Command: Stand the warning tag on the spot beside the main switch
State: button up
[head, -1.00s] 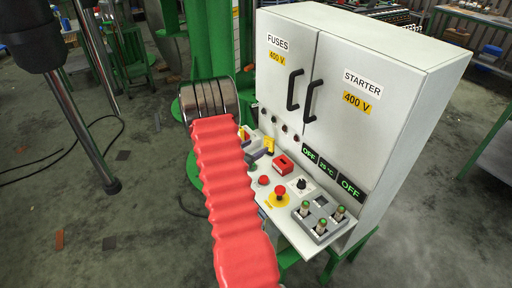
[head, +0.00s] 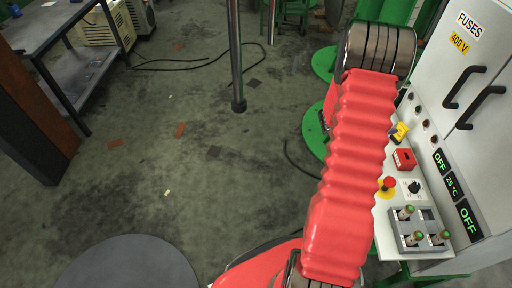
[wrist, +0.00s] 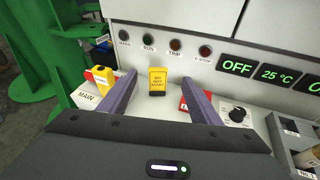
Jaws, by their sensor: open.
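The yellow warning tag (wrist: 158,80), with dark lettering, stands upright on the panel below the lamp row in the wrist view. My gripper (wrist: 159,84) is open, with one dark purple finger on each side of the tag and visible gaps between. I cannot tell whether the fingertips reach as far back as the tag. In the head view a yellow piece (head: 399,132), apparently the tag, shows beside my red arm, which hides the gripper.
A red box (wrist: 185,103) is partly hidden by my right finger. Right of it are a black rotary knob (wrist: 237,115) and a grey fuse block (head: 420,231). A red emergency stop (head: 388,184) stands nearby. The grey cabinet (head: 490,100) rises directly behind the panel.

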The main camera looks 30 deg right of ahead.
jog(key=a+r+m+y, duration=0.3)
jog(key=a+r+m, duration=0.5)
jog(key=a+r, duration=0.8)
jog(key=s+a+r+m+t+y, duration=0.2)
jog(key=a+y, duration=0.1)
jog(key=a, duration=1)
jog(key=s+a+r+m+t+y, duration=0.2)
jog(key=a+t+y, duration=0.1)
jog(key=a, duration=1)
jog(key=s+a+r+m+t+y, duration=0.2)
jog(key=a+y, duration=0.3)
jog(key=a, duration=0.9)
jog(key=shift+s+m+t, duration=0.3)
jog(key=shift+s+m, duration=0.2)
jog(key=shift+m, duration=0.1)
jog(key=shift+a+r, duration=0.1)
